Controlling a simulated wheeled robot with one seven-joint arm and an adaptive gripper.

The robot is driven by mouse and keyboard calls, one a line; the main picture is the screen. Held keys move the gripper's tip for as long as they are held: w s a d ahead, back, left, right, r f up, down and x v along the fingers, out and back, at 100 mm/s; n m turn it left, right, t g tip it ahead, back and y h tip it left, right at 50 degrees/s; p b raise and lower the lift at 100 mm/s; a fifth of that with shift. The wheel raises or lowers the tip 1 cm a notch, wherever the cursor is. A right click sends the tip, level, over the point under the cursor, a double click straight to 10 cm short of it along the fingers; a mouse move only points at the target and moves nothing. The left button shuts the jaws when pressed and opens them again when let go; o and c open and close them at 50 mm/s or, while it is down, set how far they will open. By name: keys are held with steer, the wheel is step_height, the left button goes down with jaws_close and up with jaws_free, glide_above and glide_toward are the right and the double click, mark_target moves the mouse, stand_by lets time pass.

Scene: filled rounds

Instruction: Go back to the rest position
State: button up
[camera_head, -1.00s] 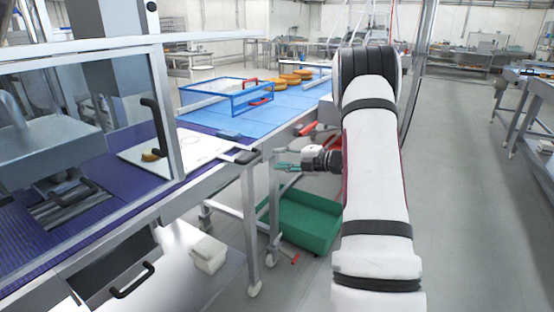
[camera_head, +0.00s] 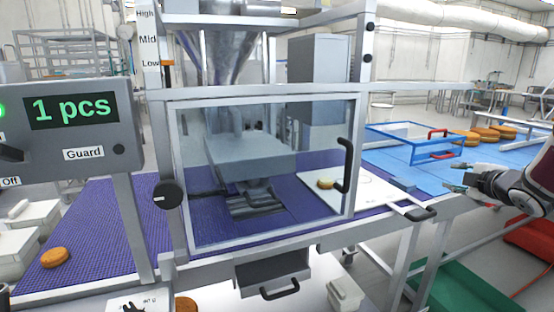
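My gripper (camera_head: 462,178) is at the right of the head view, in front of the blue belt, pointing left. Its fingers look spread apart with nothing between them. It is apart from the white board (camera_head: 372,190), whose black handle lies to its left. One round (camera_head: 325,184) lies on the white board behind the clear guard. The guard (camera_head: 262,170) is down in front of the press (camera_head: 250,160). Several rounds (camera_head: 482,134) lie on the blue belt at the far right, and one round (camera_head: 55,257) lies on the purple belt at the left.
A blue frame with red handles (camera_head: 415,140) stands on the blue belt (camera_head: 470,165). A green bin (camera_head: 460,290) and a red bin (camera_head: 533,238) are below at the right. A display (camera_head: 75,110) at the left reads "1 pcs". A small white tub (camera_head: 345,293) sits low.

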steer(key=s+a+r+m+g+h+p, duration=0.2)
steer(key=s+a+r+m+g+h, duration=0.15)
steer(key=s+a+r+m, duration=0.7)
steer(key=s+a+f+m+g+y+p, duration=0.1)
steer(key=s+a+f+g, duration=0.1)
steer(key=s+a, duration=0.5)
steer(key=s+a+f+m+g+y+p, duration=0.1)
steer(key=s+a+f+g+y, duration=0.1)
steer(key=s+a, duration=0.5)
steer(key=s+a+f+m+g+y+p, duration=0.1)
steer(key=s+a, duration=0.6)
steer(key=s, duration=0.9)
steer(key=shift+s+a+f+m+g+y, duration=0.15)
steer(key=shift+a+f+m+g+y, duration=0.3)
steer(key=shift+g+y, duration=0.3)
